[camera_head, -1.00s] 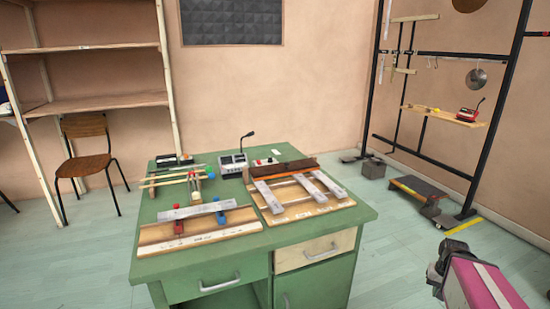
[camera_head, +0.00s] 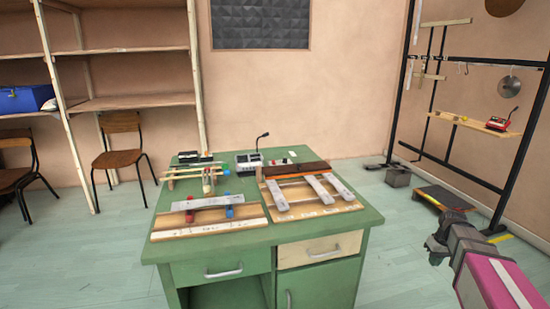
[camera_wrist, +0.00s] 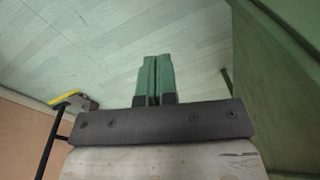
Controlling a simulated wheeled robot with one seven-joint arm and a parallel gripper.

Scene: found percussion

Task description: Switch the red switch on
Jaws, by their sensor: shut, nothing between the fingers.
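A small pale box with red on it (camera_head: 279,162) sits at the back of the green desk (camera_head: 365,218), right of a grey device with a bent microphone. It may carry the red switch, but it is too small to tell its state. My gripper (camera_head: 438,246) is at the right of the head view, off the right side of the desk and well apart from the box. In the wrist view my gripper's green fingers (camera_wrist: 155,66) are shut and empty over the floor.
Wooden boards with metal bars (camera_head: 308,192) cover the desk front. The grey microphone device (camera_head: 248,162) stands behind them. A red device (camera_head: 498,124) sits on the right rack's shelf. Chairs (camera_head: 122,158) and shelves stand left.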

